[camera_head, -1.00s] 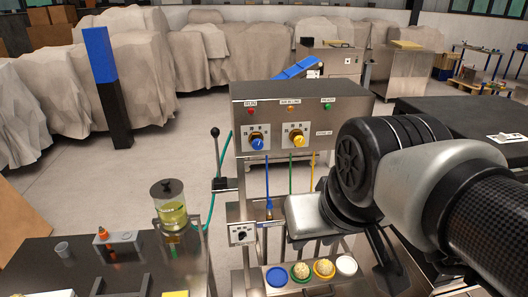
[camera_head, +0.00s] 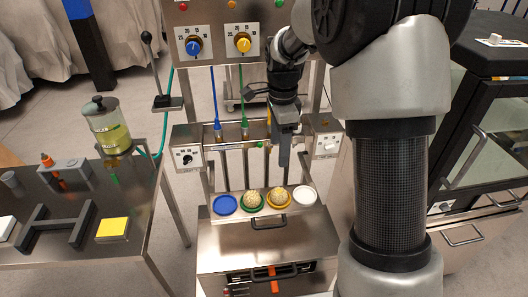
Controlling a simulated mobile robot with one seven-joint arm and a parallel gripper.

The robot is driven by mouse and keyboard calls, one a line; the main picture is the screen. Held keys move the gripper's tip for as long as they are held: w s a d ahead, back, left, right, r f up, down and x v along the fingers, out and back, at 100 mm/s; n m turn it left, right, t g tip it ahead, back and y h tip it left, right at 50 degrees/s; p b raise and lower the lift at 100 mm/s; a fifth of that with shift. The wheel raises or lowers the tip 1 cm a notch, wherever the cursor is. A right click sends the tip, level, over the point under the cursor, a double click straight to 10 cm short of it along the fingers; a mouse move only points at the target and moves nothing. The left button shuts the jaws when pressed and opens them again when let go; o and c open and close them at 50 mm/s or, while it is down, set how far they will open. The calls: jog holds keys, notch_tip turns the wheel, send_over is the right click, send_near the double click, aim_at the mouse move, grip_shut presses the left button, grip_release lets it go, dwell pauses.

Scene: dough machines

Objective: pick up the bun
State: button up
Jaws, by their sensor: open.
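Two round, pale, speckled buns sit in a row of coloured dishes on the steel machine. One bun (camera_head: 252,199) is in the green dish (camera_head: 251,208); the other bun (camera_head: 279,196) is in the yellow dish (camera_head: 280,206). My gripper (camera_head: 284,162) points down above and behind the bun in the yellow dish, apart from it. It is open, with nothing seen in it. It is viewed edge-on, so one finger largely hides the other.
An empty blue dish (camera_head: 225,205) and a white dish (camera_head: 304,196) flank the buns. Nozzles hang from blue and green hoses behind the row, near a control box (camera_head: 187,157). A steel table (camera_head: 134,194) stands left, a glass-doored cabinet (camera_head: 483,130) right.

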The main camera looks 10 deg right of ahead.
jog(key=m+b, duration=0.1)
jog(key=b, duration=0.2)
send_over(279, 191)
jog(key=f, duration=0.9)
jog(key=a+f, duration=0.1)
jog(key=f, duration=0.4)
jog(key=shift+s+f, duration=0.25)
jog(key=shift+f, duration=0.1)
jog(key=shift+w+d+f+b, duration=0.1)
jog(key=shift+d+f+b, duration=0.1)
jog(key=shift+f, duration=0.8)
jog(key=shift+w+d+f+b, duration=0.1)
jog(key=shift+d+f+b, duration=0.05)
jog(key=shift+f, duration=0.85)
jog(key=shift+w+d+f+b, duration=0.1)
jog(key=shift+d+f+b, duration=0.1)
jog(key=shift+f, duration=0.8)
jog(key=shift+r, duration=0.1)
jog(key=c, duration=1.2)
